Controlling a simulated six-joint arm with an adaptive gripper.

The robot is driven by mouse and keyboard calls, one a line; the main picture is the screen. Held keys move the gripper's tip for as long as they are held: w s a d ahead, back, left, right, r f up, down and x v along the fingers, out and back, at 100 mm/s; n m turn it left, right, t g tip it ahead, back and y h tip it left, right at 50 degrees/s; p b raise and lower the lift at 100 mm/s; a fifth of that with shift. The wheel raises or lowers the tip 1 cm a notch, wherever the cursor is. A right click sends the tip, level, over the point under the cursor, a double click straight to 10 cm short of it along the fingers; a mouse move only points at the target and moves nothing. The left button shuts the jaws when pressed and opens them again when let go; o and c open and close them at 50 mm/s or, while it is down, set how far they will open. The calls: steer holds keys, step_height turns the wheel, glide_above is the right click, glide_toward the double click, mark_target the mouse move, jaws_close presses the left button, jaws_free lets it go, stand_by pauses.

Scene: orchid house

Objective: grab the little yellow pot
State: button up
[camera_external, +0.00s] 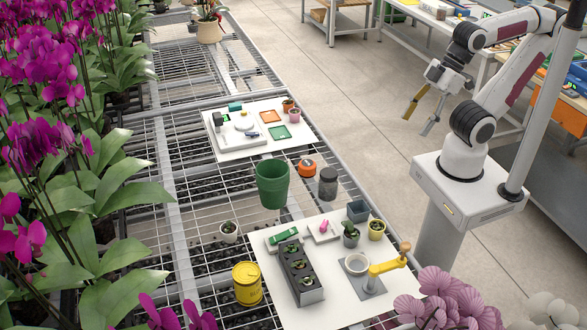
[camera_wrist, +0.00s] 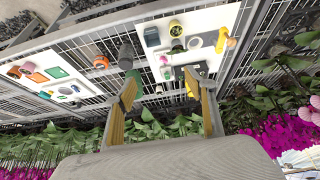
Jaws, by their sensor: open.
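The little yellow pot (camera_external: 376,231) holds a small green plant and stands upright near the right edge of the near white board (camera_external: 330,312). It also shows in the wrist view (camera_wrist: 175,29), near the top of the picture. My gripper (camera_external: 415,125) is open and empty. It hangs high above the floor, beyond and to the right of the pot in the external view, well apart from it. In the wrist view the two fingers (camera_wrist: 162,77) stand wide apart, with the pot beyond them.
Close to the pot are a dark square pot (camera_external: 357,210), a grey pot with a plant (camera_external: 350,238), a white ring (camera_external: 356,264) and a yellow lever (camera_external: 388,266). A larger yellow can (camera_external: 247,284) and green bucket (camera_external: 272,184) stand farther left. Orchids (camera_external: 60,120) line the left side.

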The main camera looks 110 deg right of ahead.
steer(key=w+a+f+t+y, duration=0.2)
steer(key=w+a+f+y, duration=0.15)
steer(key=w+a, duration=1.05)
steer(key=w+a+f+m+h, duration=0.1)
steer(key=w+a+f+m, duration=0.35)
steer(key=w+f, duration=0.25)
step_height(320, 180, down, 8)
steer(key=w+d+t+h, duration=0.1)
steer(key=h, duration=0.3)
steer(key=s+d+f+h, duration=0.2)
steer(key=s+f+h, duration=0.1)
steer(key=s+d+f+m+t+h, duration=0.1)
steer(key=s+d+f+h, duration=0.1)
steer(key=s+f+h, duration=0.1)
steer(key=s+d+f+m+h, duration=0.1)
steer(key=s+d+f+h, duration=0.1)
steer(key=s+f+h, duration=0.1)
steer(key=shift+s+d+t, duration=0.2)
steer(key=shift+d+t, duration=0.1)
steer(key=shift+t, duration=0.1)
steer(key=s+a+f, duration=0.1)
steer(key=s, duration=0.1)
steer(key=s+f+m+t+h, duration=0.1)
steer(key=s+f, duration=0.1)
steer(key=s+a+f+m+t+h, duration=0.1)
steer(key=s, duration=0.1)
steer(key=shift+s+a+f+m, duration=0.25)
steer(key=shift+s+a, duration=0.05)
steer(key=shift+s, duration=0.05)
